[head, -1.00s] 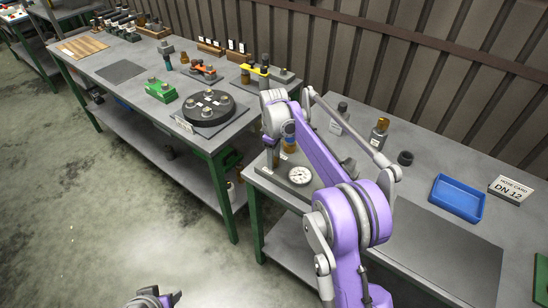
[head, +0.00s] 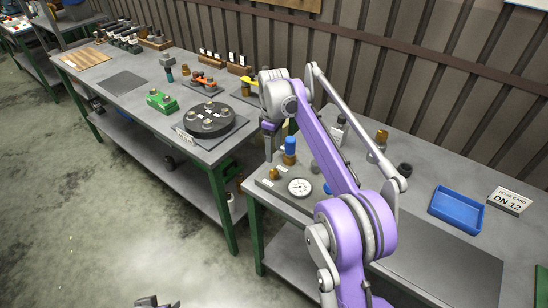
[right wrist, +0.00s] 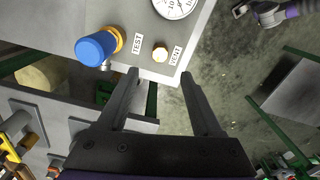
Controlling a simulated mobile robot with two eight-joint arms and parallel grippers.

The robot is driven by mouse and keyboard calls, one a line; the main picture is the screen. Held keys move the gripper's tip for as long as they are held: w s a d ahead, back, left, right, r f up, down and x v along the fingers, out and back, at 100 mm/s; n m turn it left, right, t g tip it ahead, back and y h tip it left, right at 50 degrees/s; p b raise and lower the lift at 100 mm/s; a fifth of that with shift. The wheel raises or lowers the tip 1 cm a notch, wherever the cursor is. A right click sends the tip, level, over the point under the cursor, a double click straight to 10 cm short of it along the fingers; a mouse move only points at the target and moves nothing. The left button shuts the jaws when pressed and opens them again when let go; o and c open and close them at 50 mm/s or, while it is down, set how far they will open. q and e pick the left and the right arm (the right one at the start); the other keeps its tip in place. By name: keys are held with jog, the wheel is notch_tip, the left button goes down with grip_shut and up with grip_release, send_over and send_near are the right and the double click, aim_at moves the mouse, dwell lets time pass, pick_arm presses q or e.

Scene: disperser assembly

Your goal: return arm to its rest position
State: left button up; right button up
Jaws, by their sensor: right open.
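My right arm, purple and grey, reaches from the bottom of the head view over the near bench. Its gripper (head: 268,138) is small and partly hidden there, near the bench's left end. In the right wrist view the right gripper (right wrist: 158,82) is open, with nothing between its fingers. A blue-capped brass fitting (right wrist: 95,47) and a small brass knob (right wrist: 160,53) lie beyond the fingertips, by TEST and VENT labels. My left gripper (head: 157,302) is cut off at the bottom edge of the head view; its jaws are unclear.
The near bench holds a dial gauge (head: 300,187), a blue tray (head: 456,207), a DN 12 card (head: 509,200) and bottles behind my arm. The far bench carries a black round fixture (head: 210,119) and a green block (head: 161,101). The floor between benches and left gripper is clear.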

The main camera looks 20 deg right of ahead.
jog(key=shift+r, duration=0.5)
jog(key=s+r+m+t, duration=0.25)
jog(key=s+m, duration=0.25)
jog(key=s, duration=1.3)
jog(key=s+f+m+t, duration=0.1)
jog(key=s+f+m, duration=0.1)
jog(key=s+f, duration=0.3)
jog(key=s+f+m+t, duration=0.2)
jog(key=s+f, duration=0.4)
jog(key=s, duration=0.6)
jog(key=shift+s+d+m, duration=0.2)
jog(key=shift+s+m, duration=0.15)
jog(key=shift+m, duration=0.15)
